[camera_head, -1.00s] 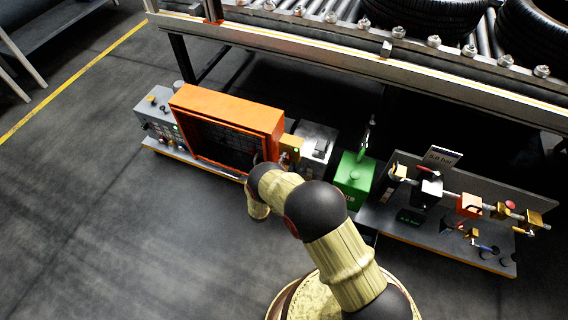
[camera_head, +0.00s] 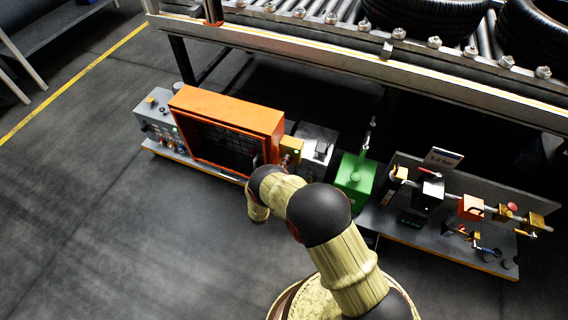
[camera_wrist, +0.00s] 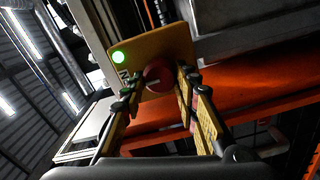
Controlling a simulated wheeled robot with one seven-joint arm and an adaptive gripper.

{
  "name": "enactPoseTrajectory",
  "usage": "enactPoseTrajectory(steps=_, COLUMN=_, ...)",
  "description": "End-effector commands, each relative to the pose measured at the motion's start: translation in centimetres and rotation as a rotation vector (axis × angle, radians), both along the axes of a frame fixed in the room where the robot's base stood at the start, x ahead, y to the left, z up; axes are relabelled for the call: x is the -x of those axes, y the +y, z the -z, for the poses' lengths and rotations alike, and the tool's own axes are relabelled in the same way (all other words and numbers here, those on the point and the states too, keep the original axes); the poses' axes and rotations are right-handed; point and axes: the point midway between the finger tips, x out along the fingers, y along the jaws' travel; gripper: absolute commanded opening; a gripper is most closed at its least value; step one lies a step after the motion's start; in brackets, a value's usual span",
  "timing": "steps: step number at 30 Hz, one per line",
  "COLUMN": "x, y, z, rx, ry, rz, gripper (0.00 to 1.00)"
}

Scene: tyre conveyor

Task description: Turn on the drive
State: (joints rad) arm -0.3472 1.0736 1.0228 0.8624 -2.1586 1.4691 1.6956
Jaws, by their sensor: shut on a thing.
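A red rotary knob (camera_wrist: 157,77) sits on a yellow switch plate (camera_wrist: 168,45) in the wrist view. A green lamp (camera_wrist: 119,57) glows on the plate to the left of the knob. My gripper (camera_wrist: 158,84) is shut on the knob, with one finger on either side of it. In the head view the yellow switch box (camera_head: 292,147) stands just right of the orange frame. My arm partly hides its lower part there, and the knob cannot be made out.
The orange guard frame (camera_head: 222,108) stands left of the switch box. A grey control panel (camera_head: 156,114) is farther left. A green box (camera_head: 355,177) and a valve board (camera_head: 463,247) stand to the right. The roller conveyor (camera_head: 330,52) runs above. The floor at front left is clear.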

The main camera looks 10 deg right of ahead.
Motion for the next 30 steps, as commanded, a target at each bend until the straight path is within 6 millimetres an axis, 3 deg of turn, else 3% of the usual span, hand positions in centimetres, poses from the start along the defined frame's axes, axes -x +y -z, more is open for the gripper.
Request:
enactPoseTrajectory(steps=9, x=0.11, y=-0.06, z=0.18, rx=-0.002, ry=0.003, rz=0.001, gripper=0.05)
enactPoseTrajectory(steps=10, x=0.11, y=-0.06, z=0.18, rx=-0.001, ry=0.003, rz=0.001, gripper=0.31)
enactPoseTrajectory(steps=19, x=0.05, y=-0.04, z=0.08, rx=-0.001, ry=0.001, rz=0.001, gripper=0.48)
enactPoseTrajectory(steps=30, x=0.32, y=0.25, z=0.06, rx=0.000, ry=0.001, rz=0.000, gripper=0.49)
